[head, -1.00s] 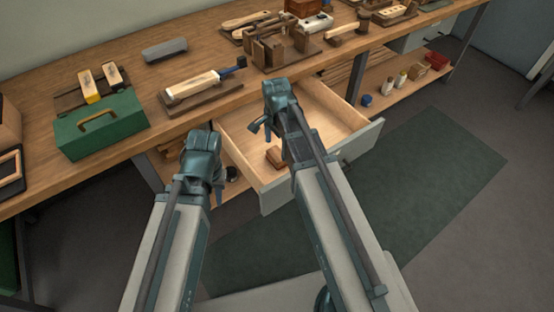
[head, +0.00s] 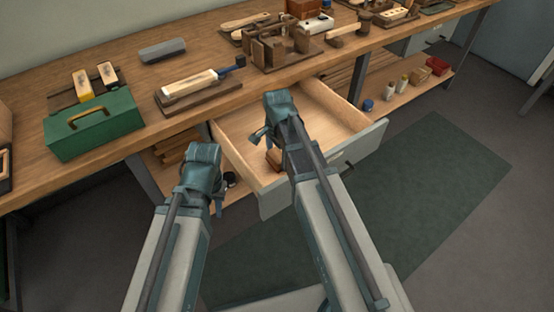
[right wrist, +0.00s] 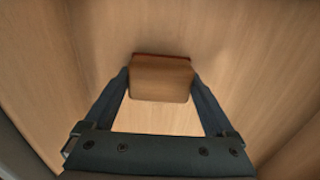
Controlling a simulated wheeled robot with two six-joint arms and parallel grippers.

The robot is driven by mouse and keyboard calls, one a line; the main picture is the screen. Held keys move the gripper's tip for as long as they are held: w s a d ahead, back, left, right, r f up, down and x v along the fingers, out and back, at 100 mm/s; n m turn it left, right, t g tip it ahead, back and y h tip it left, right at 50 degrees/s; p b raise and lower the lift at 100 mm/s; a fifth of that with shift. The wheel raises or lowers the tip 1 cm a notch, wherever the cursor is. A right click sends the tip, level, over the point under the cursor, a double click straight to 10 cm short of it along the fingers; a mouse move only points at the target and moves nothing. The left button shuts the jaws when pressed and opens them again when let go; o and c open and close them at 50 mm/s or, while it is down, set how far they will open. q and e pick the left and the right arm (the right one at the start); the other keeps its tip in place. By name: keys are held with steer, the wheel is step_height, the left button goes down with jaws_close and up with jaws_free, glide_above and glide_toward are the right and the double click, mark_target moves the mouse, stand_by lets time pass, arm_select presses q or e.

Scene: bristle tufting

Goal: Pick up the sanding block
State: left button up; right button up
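A small brown wooden block (head: 274,160), which I take to be the sanding block, lies inside the open drawer. In the right wrist view the block (right wrist: 161,79) sits between my right gripper's dark fingertips, with a reddish strip along its far edge.
The open drawer (head: 229,157) has walls close around my right gripper. The workbench (head: 208,124) above holds a green toolbox (head: 94,124), a grey block (head: 162,50), a brush handle on a wooden board (head: 198,101) and wooden racks. A low shelf (head: 410,92) with jars is at right.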

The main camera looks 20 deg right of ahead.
mark_target(277, 155)
steer(key=c, duration=0.5)
steer(key=shift+c, duration=0.2)
steer(key=shift+r, duration=0.1)
step_height(277, 155, up, 10)
steer(key=p, duration=1)
